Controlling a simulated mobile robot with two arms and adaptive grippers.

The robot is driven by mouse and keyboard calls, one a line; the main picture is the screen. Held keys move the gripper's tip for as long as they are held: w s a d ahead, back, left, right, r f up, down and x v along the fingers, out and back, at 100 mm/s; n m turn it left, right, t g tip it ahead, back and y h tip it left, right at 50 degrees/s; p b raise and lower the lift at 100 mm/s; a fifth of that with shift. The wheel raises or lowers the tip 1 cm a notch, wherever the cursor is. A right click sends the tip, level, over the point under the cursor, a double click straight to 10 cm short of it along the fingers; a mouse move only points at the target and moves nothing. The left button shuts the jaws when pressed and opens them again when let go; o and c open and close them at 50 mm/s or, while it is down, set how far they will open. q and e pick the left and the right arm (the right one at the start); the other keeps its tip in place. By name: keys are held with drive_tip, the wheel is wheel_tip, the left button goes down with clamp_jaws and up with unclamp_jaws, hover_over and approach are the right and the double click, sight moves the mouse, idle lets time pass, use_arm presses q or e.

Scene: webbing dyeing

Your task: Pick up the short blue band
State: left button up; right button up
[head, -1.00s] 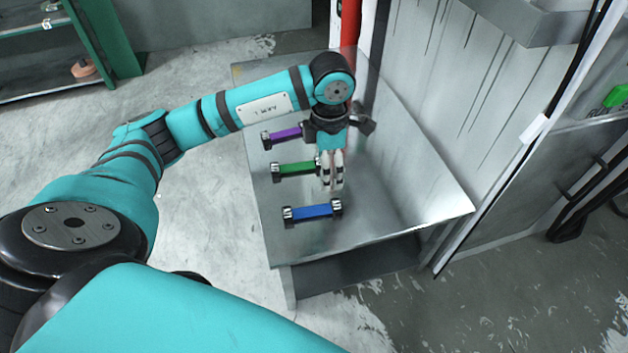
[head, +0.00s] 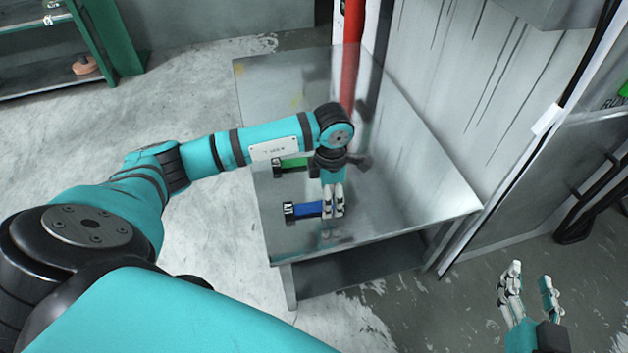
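The short blue band (head: 308,209) lies on the metal table (head: 410,205) near its front edge. Its dark and silver left end shows, while its right end is hidden behind my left gripper. My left gripper (head: 333,213) points down at the right end of the blue band, its fingers close together in this view. I cannot tell whether they touch or grip the band. My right gripper (head: 527,283) is at the lower right, away from the table, with its fingers apart and nothing between them.
A green band (head: 292,163) lies behind the blue one, partly covered by my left arm. A red pipe (head: 353,50) rises behind the table. A grey wall panel stands along the table's right side. A green shelf (head: 105,40) stands at the far left.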

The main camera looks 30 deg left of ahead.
use_arm(q)
drive_tip(key=shift+f+b, duration=0.3)
drive_tip(key=shift+f, duration=1.05)
drive_tip(key=c, duration=1.4)
use_arm(e)
drive_tip(key=r, duration=0.1)
drive_tip(key=r+t, duration=0.2)
drive_tip(key=shift+w+a+r, duration=0.35)
drive_tip(key=shift+a, duration=0.05)
use_arm(q)
drive_tip(key=shift+w, duration=0.1)
